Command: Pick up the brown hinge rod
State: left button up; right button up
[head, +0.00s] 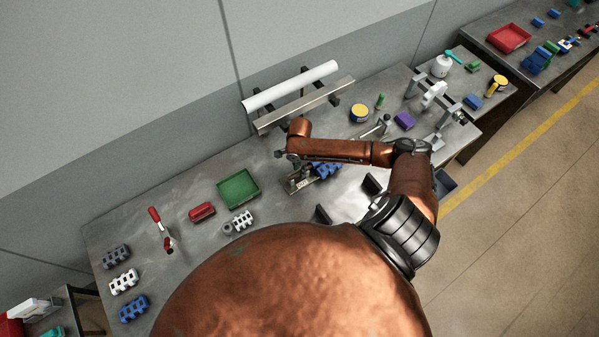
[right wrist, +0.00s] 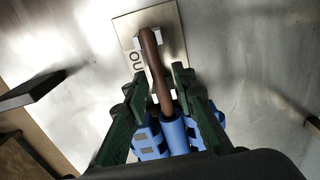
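The brown hinge rod (right wrist: 153,65) shows in the right wrist view. Its upper end is over a small metal plate (right wrist: 124,32) with black lettering, and its lower part reaches down towards blue hinge pieces (right wrist: 172,130). My right gripper (right wrist: 160,80) is open, with one dark green finger on each side of the rod. I cannot tell whether either finger touches it. In the head view my right arm reaches over the table to the plate (head: 298,184) and the blue hinge pieces (head: 327,170). The rod is hard to make out there. My left gripper is not in view.
Black blocks (head: 372,185) stand near my right arm. A rack with a white tube (head: 290,86) stands at the back.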

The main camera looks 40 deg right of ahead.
jog(key=shift+s, duration=0.1)
grip_shut()
